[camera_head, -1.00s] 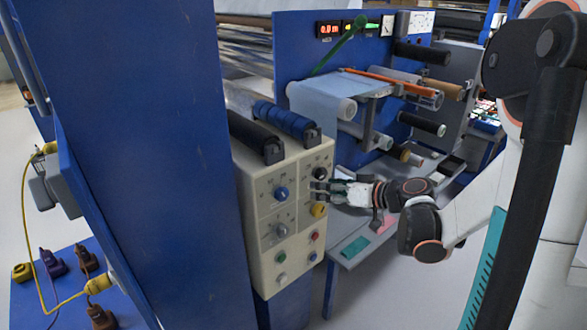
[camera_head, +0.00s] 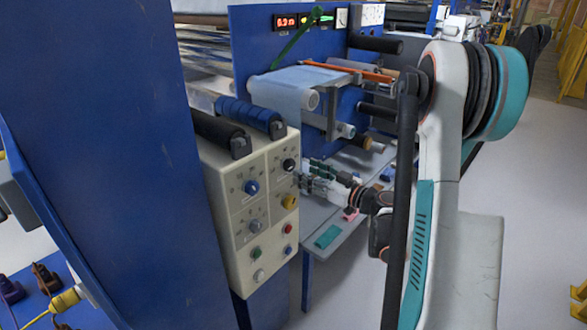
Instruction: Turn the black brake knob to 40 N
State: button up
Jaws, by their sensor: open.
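The black brake knob (camera_head: 288,164) sits at the upper right of the cream control panel (camera_head: 238,215), with a pale dial face around it. The scale marks are too small to read. My gripper (camera_head: 303,177) is open just right of the panel and points left towards it, at about the height between the black knob and the yellow knob (camera_head: 289,202). The fingers appear apart from the black knob. A red digital display (camera_head: 286,22) at the top seems to read about 0.3; its unit is not clear.
A blue knob (camera_head: 251,187), a grey knob (camera_head: 256,226) and several buttons share the panel. A table (camera_head: 325,222) with small items lies below my gripper. A large blue panel (camera_head: 110,120) stands at left.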

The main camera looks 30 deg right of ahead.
aim_at(293, 166)
jog(key=b+x, duration=0.1)
jog(key=x, duration=0.5)
jog(key=c, duration=1.1)
